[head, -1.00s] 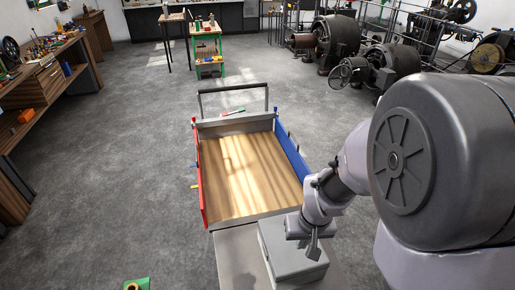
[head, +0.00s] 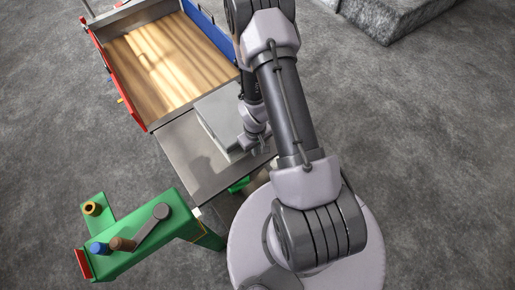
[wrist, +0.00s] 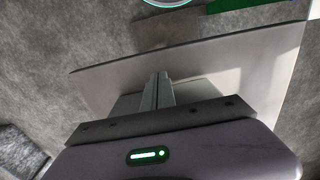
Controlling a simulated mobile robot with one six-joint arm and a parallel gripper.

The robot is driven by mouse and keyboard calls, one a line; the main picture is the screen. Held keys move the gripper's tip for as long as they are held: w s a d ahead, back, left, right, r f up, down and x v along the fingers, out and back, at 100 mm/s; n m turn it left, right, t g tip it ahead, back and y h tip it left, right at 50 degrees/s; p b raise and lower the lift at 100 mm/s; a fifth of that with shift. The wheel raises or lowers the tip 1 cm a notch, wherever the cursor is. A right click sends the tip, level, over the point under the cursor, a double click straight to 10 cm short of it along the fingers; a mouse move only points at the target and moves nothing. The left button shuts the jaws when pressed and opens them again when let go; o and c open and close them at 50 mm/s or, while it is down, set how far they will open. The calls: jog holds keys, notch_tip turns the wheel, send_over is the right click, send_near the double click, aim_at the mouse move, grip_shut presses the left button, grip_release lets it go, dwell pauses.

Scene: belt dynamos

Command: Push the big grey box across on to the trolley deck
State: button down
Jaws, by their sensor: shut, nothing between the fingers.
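The big grey box (head: 216,118) lies on a grey steel table top (head: 186,157), at its right side, with its far end close to the trolley's near edge. My arm hides part of it. The trolley's wooden deck (head: 163,62) has a red side board on the left and a blue one on the right, and it is empty. My gripper (head: 261,147) is down at the box's near end; I cannot tell if it touches. In the wrist view its fingers (wrist: 158,90) are shut together over a pale grey surface, with nothing visible between them.
A green bench (head: 150,235) with small parts on it stands at the lower left, close to the table. My round base is at the lower right. A stone-like block (head: 395,12) lies at the top right. The floor to the right is open.

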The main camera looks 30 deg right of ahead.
jog(key=shift+w+a+r, duration=0.1)
jog(key=shift+w, duration=1.2)
